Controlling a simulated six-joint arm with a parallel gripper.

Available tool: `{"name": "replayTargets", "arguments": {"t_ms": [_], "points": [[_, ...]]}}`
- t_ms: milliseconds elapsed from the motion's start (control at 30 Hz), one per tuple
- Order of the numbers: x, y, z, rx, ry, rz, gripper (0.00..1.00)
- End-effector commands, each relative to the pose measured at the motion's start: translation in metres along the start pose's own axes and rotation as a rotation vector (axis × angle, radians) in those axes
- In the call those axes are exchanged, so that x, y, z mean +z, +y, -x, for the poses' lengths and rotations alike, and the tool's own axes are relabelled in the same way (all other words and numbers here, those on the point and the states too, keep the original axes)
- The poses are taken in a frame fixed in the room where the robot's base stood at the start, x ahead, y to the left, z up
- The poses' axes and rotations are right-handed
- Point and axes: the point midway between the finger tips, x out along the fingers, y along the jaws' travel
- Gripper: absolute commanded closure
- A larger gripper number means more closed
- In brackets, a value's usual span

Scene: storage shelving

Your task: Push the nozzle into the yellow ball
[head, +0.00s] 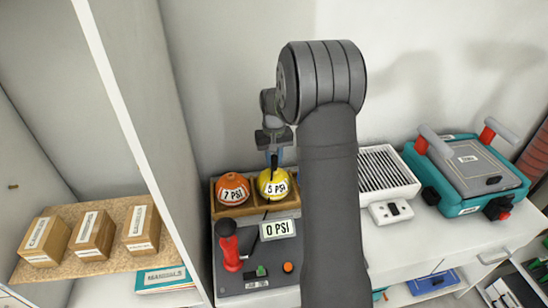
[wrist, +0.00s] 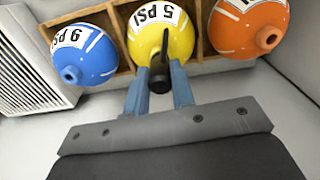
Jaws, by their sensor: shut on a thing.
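The yellow ball (head: 267,190), labelled 5 PSI, sits in the middle compartment of a wooden rack, and it also shows in the wrist view (wrist: 151,37). My gripper (head: 273,156) is right above it, pointing down. In the wrist view my gripper's blue fingers (wrist: 159,92) are shut on a small black nozzle (wrist: 160,76). A thin dark part of the nozzle overlaps the yellow ball's face. I cannot tell whether it is inside the ball or only in front of it.
An orange ball (head: 232,188) sits left of the yellow one in the head view. A blue ball (wrist: 84,55) is on its other side. In front is a pump panel with a red handle (head: 229,245) and a 0 PSI display (head: 278,229). A shelf divider (head: 140,130) stands left.

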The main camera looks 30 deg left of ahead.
Motion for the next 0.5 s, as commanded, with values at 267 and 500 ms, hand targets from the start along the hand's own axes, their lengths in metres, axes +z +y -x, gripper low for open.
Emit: {"name": "replayTargets", "arguments": {"t_ms": [267,500], "points": [[0.0,0.0,-0.0008,0.0,0.0,0.0,1.0],[0.0,0.0,-0.0036,0.0,0.0,0.0,1.0]]}}
